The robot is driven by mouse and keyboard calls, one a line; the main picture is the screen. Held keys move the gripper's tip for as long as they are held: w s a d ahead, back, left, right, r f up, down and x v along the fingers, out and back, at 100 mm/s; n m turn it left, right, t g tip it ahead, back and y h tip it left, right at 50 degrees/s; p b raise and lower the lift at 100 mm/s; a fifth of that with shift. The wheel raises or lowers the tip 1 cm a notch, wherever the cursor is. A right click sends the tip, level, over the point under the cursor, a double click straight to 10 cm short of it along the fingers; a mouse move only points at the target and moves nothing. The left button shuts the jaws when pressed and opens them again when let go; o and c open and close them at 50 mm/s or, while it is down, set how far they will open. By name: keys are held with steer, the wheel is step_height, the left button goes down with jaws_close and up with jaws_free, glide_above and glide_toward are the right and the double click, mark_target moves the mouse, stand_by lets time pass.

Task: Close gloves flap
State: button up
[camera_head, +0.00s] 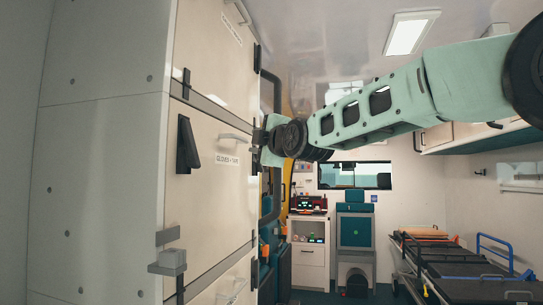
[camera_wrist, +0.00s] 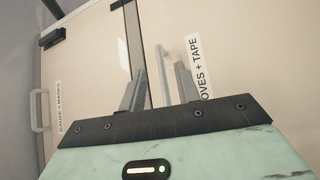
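The gloves flap (camera_head: 212,190), a cream panel labelled "GLOVES + TAPE", is on the cabinet at left in the head view. It looks flush or nearly flush with the cabinet; I cannot tell whether a small gap is left. Its pale bar handle (camera_head: 234,137) is near its top edge. In the wrist view the flap (camera_wrist: 240,60) fills the right side and the handle (camera_wrist: 163,75) shows between my fingers. My gripper (camera_wrist: 160,70) is open, its two fingers apart on either side of the handle. I cannot tell whether they touch it. In the head view the fingertips are hard to make out.
Another cabinet door (camera_head: 218,45) is above the flap; the wrist view shows a door labelled "GAUZE + MASKS" (camera_wrist: 85,85). A grey rail (camera_head: 205,103) separates the doors. A dark latch (camera_head: 187,146) sticks out at left. A stretcher (camera_head: 455,265) stands at right, a teal seat (camera_head: 355,230) behind.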

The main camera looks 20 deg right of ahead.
steer(key=d+b+v, duration=0.1)
steer(key=v, duration=0.7)
steer(key=shift+s, duration=0.1)
steer(key=s+a+f+m+g+p, duration=0.1)
steer(key=s+a+f+m+g, duration=0.1)
steer(key=s+a+f+g, duration=0.45)
steer(key=s+a+f+m+g+y+p, duration=0.1)
steer(key=s+a+f+p, duration=0.15)
steer(key=f, duration=0.75)
steer(key=s+a+f+m+g+p, duration=0.15)
steer(key=s+a+f+g, duration=0.3)
steer(key=f, duration=0.45)
steer(key=s+d+f+m+g+h, duration=0.1)
steer(key=s+f+m+g, duration=0.1)
steer(key=s+f, duration=0.2)
steer(key=s+d+f+m+g+h+p, duration=0.1)
steer(key=s+f, duration=0.4)
steer(key=s, duration=0.6)
steer(key=s+d+f+m+g+h, duration=0.1)
steer(key=s+d+f+m+g, duration=0.2)
steer(key=s, duration=0.5)
steer(key=shift+s+d+f+g+h+p, duration=0.25)
steer(key=shift+f+g+h+p, duration=0.15)
steer(key=shift+f+g, duration=0.35)
steer(key=shift+f+m, duration=0.1)
steer(key=shift+m, duration=0.15)
